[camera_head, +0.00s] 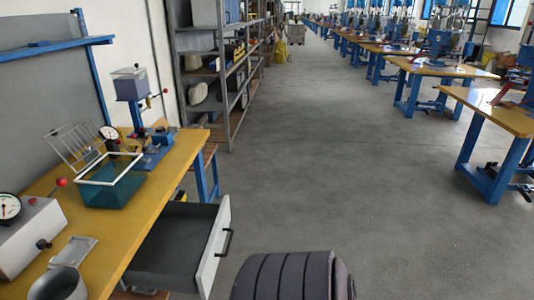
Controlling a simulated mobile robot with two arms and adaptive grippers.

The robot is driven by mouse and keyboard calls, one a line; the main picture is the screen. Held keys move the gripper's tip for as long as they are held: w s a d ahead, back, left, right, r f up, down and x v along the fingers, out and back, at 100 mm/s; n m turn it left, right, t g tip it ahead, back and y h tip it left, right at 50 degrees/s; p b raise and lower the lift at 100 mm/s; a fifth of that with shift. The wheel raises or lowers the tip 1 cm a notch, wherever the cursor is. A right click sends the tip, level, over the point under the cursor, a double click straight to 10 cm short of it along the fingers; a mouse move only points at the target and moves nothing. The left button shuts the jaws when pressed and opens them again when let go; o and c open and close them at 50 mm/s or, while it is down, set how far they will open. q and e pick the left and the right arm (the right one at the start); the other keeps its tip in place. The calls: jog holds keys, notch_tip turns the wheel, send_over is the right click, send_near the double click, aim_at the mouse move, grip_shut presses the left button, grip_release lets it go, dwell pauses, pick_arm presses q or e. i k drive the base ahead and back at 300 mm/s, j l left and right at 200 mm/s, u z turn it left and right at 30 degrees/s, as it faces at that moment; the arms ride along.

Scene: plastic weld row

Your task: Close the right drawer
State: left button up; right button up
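A drawer (214,250) with a white front and a dark handle (226,243) is pulled out from under the yellow-topped workbench (160,210) at the left. Its front faces right, and its grey inside (172,240) looks empty. It is the only drawer I see. Neither of my grippers is in view, and nothing touches the drawer's handle.
A dark ribbed rounded object (292,277) is at the bottom centre, right of the drawer. On the bench are a teal bin (110,190), a gauge box (32,235) and a blue press (150,150). Shelves (228,75) stand behind. The grey floor (345,180) is clear.

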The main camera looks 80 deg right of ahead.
aim_at(181, 253)
jog(key=z, duration=2)
